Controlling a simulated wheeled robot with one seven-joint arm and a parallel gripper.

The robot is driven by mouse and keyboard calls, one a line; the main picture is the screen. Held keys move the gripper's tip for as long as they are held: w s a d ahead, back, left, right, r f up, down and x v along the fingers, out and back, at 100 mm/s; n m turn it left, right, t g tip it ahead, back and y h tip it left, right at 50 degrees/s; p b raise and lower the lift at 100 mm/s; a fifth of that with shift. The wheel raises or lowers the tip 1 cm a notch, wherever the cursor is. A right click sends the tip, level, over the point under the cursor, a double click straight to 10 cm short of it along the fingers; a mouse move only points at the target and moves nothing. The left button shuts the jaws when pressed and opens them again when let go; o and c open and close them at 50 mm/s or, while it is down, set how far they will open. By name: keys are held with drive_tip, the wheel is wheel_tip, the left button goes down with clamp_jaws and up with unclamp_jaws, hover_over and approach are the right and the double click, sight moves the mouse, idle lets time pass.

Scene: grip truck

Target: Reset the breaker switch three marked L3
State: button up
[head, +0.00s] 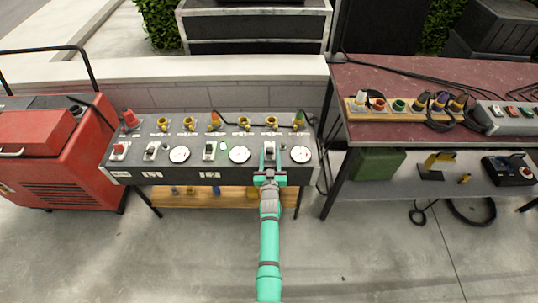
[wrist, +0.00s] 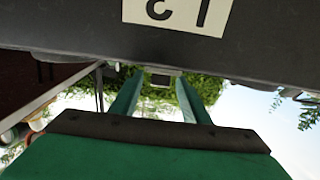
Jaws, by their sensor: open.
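A grey breaker panel (head: 190,133) stands on a table in the head view, with several switches and round white dials. The third breaker switch (head: 269,148), at the panel's right part, is light and partly hidden by my gripper (head: 268,173). My gripper is at the panel's front edge, just in front of and below that switch. In the wrist view the label L3 (wrist: 178,14) shows upside down on the dark panel face.
A red machine (head: 45,150) stands close at the left. A dark red table (head: 440,80) with coloured connectors and cables stands at the right, with a green box (head: 377,164) on its lower shelf. The concrete floor (head: 180,255) in front is clear.

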drive_tip(key=c, duration=1.1)
drive_tip(key=shift+o, duration=0.2)
